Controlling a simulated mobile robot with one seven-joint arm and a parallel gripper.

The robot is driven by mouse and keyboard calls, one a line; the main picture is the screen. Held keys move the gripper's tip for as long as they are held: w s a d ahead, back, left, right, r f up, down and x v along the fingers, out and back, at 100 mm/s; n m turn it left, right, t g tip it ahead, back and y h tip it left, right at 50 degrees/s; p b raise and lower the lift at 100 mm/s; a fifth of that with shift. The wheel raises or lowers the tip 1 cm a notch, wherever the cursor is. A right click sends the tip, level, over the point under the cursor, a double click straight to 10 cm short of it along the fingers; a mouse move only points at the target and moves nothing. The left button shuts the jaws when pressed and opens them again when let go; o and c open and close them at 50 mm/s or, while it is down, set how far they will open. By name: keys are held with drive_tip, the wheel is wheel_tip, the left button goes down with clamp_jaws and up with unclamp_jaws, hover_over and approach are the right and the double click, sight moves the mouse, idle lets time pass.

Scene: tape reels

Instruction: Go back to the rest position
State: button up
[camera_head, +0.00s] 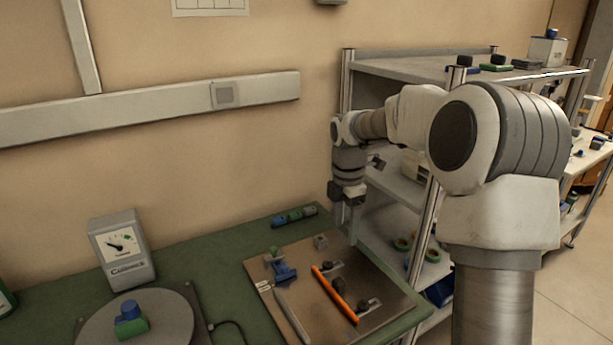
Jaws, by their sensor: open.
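My gripper (344,222) points down above the back right part of the brown board on the green bench. Its fingers are small and partly dark in the view; it looks empty and apart from the things on the board. My arm reaches from the right, with its shoulder in front of the shelf rack.
The brown board (393,301) holds an orange bar (335,294), a grey bar (292,316), a blue piece (284,272) and small dark parts. A round plate (172,325) carries blue and green blocks (130,318). A gauge (122,250) stands behind it. The metal shelf rack (348,75) stands close by my arm.

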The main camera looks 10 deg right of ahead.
drive_tip(key=s+a+r+m+t+h, duration=0.1)
drive_tip(key=s+r+m, duration=0.4)
drive_tip(key=s+r, duration=0.25)
drive_tip(key=s+a+r+m+t+y, duration=0.1)
drive_tip(key=s+m+t, duration=0.3)
drive_tip(key=s+m, duration=1.2)
drive_tip(key=s, duration=0.6)
drive_tip(key=shift+a, duration=0.2)
drive_tip(key=shift+r, duration=0.1)
drive_tip(key=shift+c, duration=1.4)
drive_tip(key=shift+a, duration=0.15)
